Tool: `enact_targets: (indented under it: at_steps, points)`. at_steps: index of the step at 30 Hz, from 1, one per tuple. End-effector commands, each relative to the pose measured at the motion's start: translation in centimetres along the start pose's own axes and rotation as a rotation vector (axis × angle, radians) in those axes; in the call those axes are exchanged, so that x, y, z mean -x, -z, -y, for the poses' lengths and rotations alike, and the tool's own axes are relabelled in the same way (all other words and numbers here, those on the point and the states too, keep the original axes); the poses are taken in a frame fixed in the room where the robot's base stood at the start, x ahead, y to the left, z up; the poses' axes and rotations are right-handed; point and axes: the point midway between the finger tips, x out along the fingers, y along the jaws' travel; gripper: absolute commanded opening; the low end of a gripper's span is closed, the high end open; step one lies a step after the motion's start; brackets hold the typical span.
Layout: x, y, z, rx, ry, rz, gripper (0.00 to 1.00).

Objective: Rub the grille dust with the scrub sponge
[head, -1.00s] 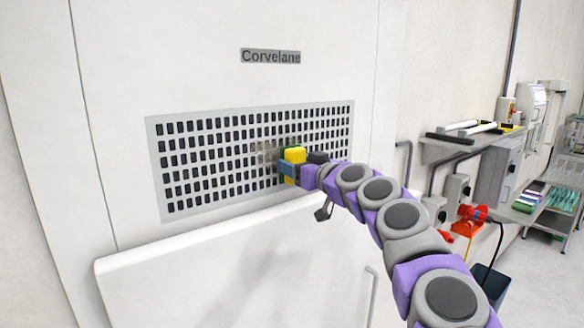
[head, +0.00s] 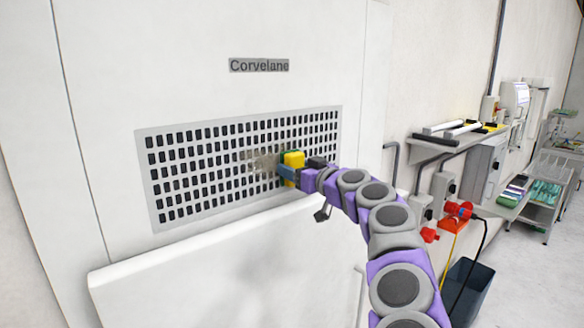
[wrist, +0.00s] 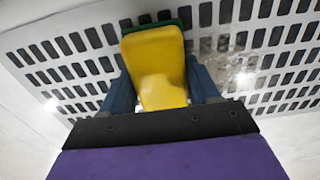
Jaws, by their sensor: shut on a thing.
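The scrub sponge (head: 295,159) is yellow with a green scrub side that faces the grille. My gripper (head: 288,174) is shut on it; in the wrist view the blue fingers stand on both sides of the sponge (wrist: 158,68). The grille (head: 200,202) is a light panel with rows of dark slots on the white cabinet. A greyish-brown dust patch (head: 260,162) lies on the grille just left of the sponge in the head view. It shows right of the sponge in the wrist view (wrist: 240,72). The green side is at or very near the grille; I cannot tell if it touches.
A white ledge (head: 200,245) juts out below the grille. A "Corvelane" label (head: 259,65) is above it. At right are a wall shelf (head: 455,140), a red plug (head: 459,210), a dark bin (head: 468,285) and a trolley (head: 545,185).

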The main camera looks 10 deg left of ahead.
Motion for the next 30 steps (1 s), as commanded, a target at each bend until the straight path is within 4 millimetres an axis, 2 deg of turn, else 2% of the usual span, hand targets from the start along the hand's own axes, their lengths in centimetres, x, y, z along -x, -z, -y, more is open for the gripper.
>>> enact_targets:
  at_steps: [6, 12, 21, 30]
  points:
    - [-0.1, 0.2, -1.6, 0.003, 0.0, 0.004, 0.28]
    - [-0.1, 0.0, -2.1, 0.002, 0.001, 0.001, 0.28]
    - [-0.3, 1.5, -2.0, 0.002, 0.002, 0.0, 0.28]
    - [-0.7, 1.1, -0.6, -0.001, 0.007, 0.001, 0.28]
